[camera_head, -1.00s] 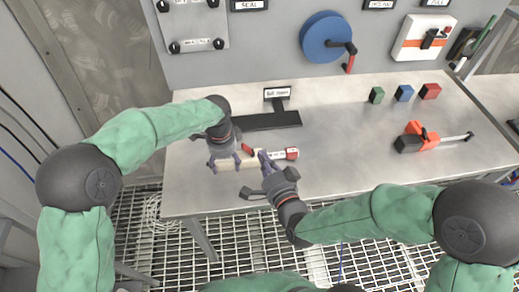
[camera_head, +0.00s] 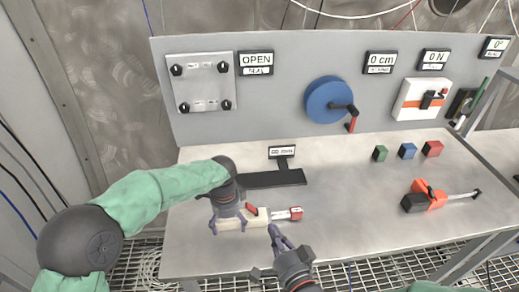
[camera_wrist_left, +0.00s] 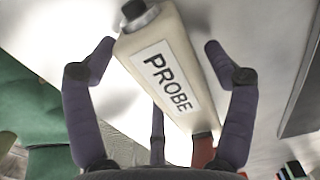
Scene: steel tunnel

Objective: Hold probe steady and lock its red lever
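The probe (camera_head: 230,223) lies on the bench, a cream body with a red-and-white end (camera_head: 296,212) pointing right. Its red lever (camera_head: 251,209) sticks up at a slant near the middle. In the left wrist view the cream body (camera_wrist_left: 150,50) carries a PROBE label, and part of the red lever (camera_wrist_left: 203,150) shows low down. My left gripper (camera_head: 228,222) is over the probe; its fingers (camera_wrist_left: 158,50) stand on both sides, with visible gaps. My right gripper (camera_head: 263,252) is open and empty, near the bench's front edge, below and right of the lever.
A black stand with a small display (camera_head: 282,152) is behind the probe. An orange-and-black tool (camera_head: 425,197) and green, blue and red blocks (camera_head: 407,151) are to the right. The panel (camera_head: 270,100) holds a blue wheel (camera_head: 326,99) and a display reading OPEN (camera_head: 256,60).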

